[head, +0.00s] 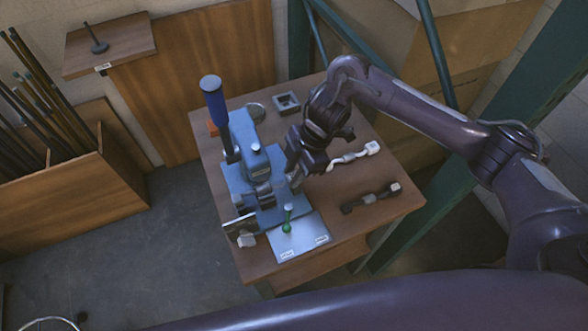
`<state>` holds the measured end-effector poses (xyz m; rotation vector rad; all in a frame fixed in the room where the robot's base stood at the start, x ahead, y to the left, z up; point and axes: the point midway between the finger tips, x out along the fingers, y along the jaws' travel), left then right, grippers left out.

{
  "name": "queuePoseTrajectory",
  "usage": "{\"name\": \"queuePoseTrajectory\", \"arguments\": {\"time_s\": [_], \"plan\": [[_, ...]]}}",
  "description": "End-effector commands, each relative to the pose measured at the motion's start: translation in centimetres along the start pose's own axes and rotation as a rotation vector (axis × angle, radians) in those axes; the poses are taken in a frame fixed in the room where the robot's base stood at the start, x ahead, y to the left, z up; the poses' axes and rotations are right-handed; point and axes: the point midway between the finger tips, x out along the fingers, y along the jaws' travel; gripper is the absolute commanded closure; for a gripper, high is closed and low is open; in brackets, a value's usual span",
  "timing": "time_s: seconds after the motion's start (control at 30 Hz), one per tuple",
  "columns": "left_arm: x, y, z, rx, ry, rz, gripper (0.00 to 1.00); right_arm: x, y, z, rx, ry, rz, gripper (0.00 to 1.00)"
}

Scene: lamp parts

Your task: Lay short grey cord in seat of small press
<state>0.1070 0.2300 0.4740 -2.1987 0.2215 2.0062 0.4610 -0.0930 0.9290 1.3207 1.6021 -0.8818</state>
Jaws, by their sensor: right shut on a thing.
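The small blue press (250,165) stands on the wooden table, with a tall dark-blue handle (213,95) rising at its back left. My right gripper (293,180) reaches in low at the press's right side, close to the blue base. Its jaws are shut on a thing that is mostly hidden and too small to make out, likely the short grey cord. I cannot tell whether it touches the press seat, which is partly hidden behind dark press parts. My left gripper is not in view.
A pale cord (352,158) and a dark cord (370,198), each with a white plug, lie right of the press. A pale card (300,237) bears a green peg (287,226). A grey square frame (286,102) sits behind.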

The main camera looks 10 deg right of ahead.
Motion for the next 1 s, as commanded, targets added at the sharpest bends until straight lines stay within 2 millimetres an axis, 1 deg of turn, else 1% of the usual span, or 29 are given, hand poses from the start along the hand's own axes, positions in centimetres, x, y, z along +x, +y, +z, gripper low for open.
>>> {"name": "queuePoseTrajectory", "arguments": {"time_s": [0.2,0.23,0.4,0.63,0.73,0.87,1.0], "plan": [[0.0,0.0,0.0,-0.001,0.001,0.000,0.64,0.0,0.0,0.0,-0.001,0.000,0.000,0.98],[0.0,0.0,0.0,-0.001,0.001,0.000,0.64,0.0,0.0,0.0,-0.001,0.000,0.000,0.73],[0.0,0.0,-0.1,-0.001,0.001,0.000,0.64,0.0,0.0,0.0,-0.001,0.000,0.000,0.51],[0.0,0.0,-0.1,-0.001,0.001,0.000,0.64,0.0,0.0,0.0,-0.001,0.000,0.000,0.50],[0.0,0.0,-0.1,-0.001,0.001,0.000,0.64,-0.3,0.0,0.0,-0.001,-0.001,0.001,0.50],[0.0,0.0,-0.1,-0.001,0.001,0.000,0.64,-2.1,0.1,0.1,-0.003,-0.003,0.005,0.50],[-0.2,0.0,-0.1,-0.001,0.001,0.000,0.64,-4.7,0.2,0.1,-0.003,-0.004,0.006,0.50]]}}
